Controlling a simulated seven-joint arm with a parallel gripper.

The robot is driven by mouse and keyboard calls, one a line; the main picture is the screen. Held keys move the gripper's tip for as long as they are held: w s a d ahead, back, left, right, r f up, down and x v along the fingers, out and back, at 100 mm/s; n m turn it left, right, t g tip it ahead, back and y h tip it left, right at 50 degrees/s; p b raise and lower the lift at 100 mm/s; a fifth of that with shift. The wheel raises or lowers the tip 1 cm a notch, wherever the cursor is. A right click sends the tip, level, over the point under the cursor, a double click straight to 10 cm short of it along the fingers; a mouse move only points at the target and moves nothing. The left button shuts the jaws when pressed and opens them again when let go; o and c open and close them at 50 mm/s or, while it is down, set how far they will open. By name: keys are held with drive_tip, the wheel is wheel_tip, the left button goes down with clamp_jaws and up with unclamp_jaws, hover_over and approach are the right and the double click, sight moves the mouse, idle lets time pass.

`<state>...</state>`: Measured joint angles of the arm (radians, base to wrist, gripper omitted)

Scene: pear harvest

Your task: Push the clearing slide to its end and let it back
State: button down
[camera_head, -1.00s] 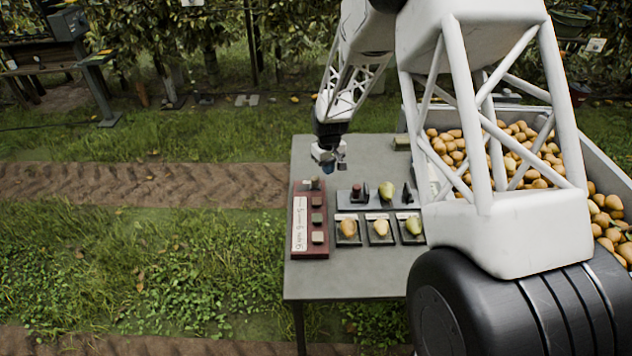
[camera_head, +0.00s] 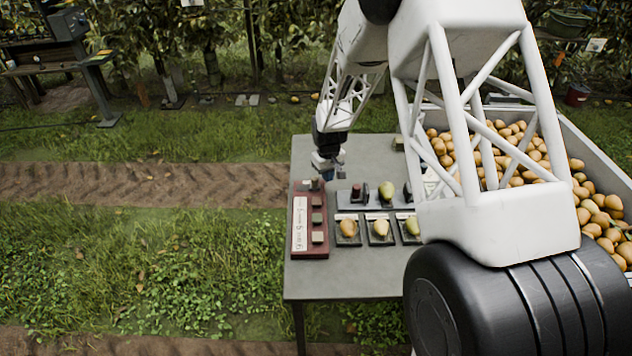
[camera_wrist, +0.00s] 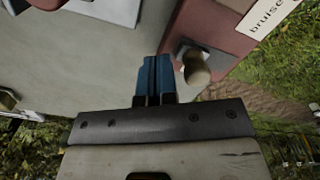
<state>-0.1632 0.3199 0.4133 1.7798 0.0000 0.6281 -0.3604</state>
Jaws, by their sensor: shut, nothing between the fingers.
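A dark red board (camera_head: 310,248) with a white label and several square buttons lies on the left of the table. A small pale knob (camera_head: 315,185) sits at its far end, seemingly the clearing slide; in the wrist view the rounded beige knob (camera_wrist: 196,68) stands out from the board's end on a metal base. My gripper (camera_head: 328,176) is shut and empty, low over the table just right of the knob. In the wrist view its blue fingers (camera_wrist: 155,64) are pressed together, left of the knob, with a narrow gap between them.
A grey rail (camera_head: 372,206) with a dark red block and a pear lies right of the board. Several pears sit on dark pads in front of it. A crate of pears (camera_head: 600,150) stands at right. The table's front (camera_head: 345,280) is clear.

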sight(315, 178)
drive_tip(key=shift+f, duration=0.65)
drive_tip(key=shift+a, duration=2.05)
idle(1.6)
drive_tip(key=shift+d, duration=0.6)
idle(0.8)
drive_tip(key=shift+d, duration=1.4)
drive_tip(key=shift+d, duration=0.35)
drive_tip(key=shift+d, duration=0.15)
drive_tip(key=shift+r, duration=0.1)
